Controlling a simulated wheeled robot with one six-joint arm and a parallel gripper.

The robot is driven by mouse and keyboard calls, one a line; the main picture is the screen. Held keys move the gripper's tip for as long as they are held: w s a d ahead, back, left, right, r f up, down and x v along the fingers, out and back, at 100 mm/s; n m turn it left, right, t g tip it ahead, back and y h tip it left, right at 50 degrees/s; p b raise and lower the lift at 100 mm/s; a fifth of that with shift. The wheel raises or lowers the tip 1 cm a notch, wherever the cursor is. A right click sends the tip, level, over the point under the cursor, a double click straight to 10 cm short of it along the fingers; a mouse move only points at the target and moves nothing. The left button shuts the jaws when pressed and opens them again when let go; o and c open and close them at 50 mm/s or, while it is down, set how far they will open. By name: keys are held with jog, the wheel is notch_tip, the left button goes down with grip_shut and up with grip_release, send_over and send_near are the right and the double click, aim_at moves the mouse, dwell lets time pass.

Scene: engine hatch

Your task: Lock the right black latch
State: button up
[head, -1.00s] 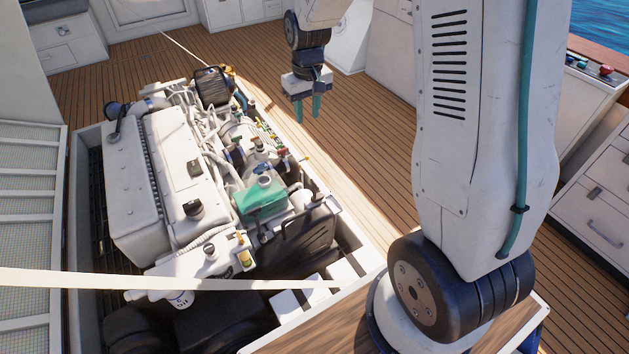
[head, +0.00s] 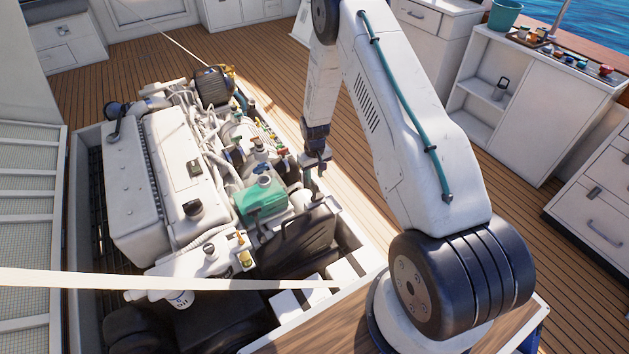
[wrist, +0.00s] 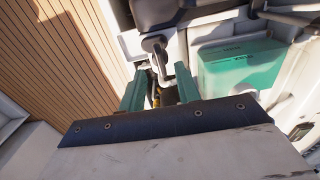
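My gripper (head: 313,182) is low over the right side of the engine bay in the head view. In the wrist view its two teal fingers (wrist: 160,72) are apart, with nothing held between them. A dark grey-black lever (wrist: 153,46), which looks like the black latch, sits on a pale part just beyond the fingertips. No contact with it can be made out. In the head view the latch cannot be told apart near the gripper. A small yellow item (wrist: 156,95) shows in the gap between the fingers, farther below.
The white engine cover (head: 150,180) fills the left of the bay. Wooden deck (head: 365,215) is free to the right.

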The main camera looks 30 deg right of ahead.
aim_at(314, 183)
jog(key=shift+f, duration=1.85)
grip_shut()
